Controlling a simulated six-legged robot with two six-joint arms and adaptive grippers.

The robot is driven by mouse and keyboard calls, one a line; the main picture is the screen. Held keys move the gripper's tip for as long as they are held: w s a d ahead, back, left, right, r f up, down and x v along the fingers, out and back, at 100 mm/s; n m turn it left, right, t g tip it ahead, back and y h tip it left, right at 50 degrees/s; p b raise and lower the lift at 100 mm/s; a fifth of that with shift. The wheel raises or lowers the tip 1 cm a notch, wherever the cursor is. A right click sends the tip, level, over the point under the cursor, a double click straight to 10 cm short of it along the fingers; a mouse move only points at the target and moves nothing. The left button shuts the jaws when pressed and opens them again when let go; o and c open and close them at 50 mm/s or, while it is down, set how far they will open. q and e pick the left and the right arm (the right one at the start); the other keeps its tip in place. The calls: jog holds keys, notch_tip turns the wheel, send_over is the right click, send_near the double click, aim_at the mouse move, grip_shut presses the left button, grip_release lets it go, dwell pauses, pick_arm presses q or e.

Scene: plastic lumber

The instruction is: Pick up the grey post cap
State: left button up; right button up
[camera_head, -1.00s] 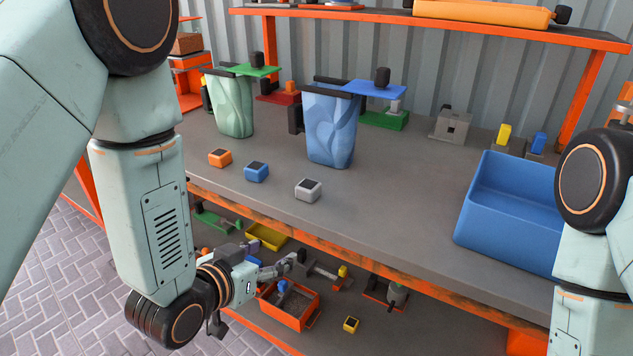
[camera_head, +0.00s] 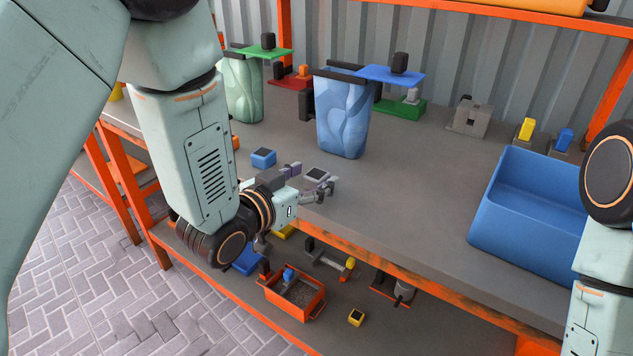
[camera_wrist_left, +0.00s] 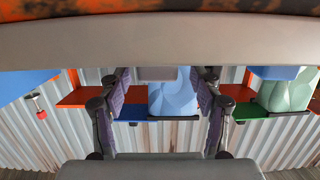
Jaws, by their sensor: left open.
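The grey post cap (camera_head: 317,174), a small pale block with a dark top, sits on the bench near its front edge, partly hidden by my gripper in the head view. My left gripper (camera_head: 312,180) is open and empty at the bench's front edge, close in front of the cap. In the left wrist view, which is upside down, the cap (camera_wrist_left: 155,73) appears ahead, between the two spread fingers of the gripper (camera_wrist_left: 164,95). I cannot tell whether the fingers touch it. My right gripper is out of view.
A blue cap (camera_head: 263,158) sits left of the grey one; an orange cap is mostly hidden behind my arm. A blue bin (camera_head: 362,125) and a green bin (camera_head: 243,95) stand behind. A blue crate (camera_head: 520,230) is at right. The lower shelf holds an orange tray (camera_head: 292,300).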

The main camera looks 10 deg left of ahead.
pick_arm(q)
jog(key=shift+x, duration=1)
jog(key=shift+d, duration=0.1)
jog(key=shift+d, duration=0.1)
jog(key=c, duration=1.2)
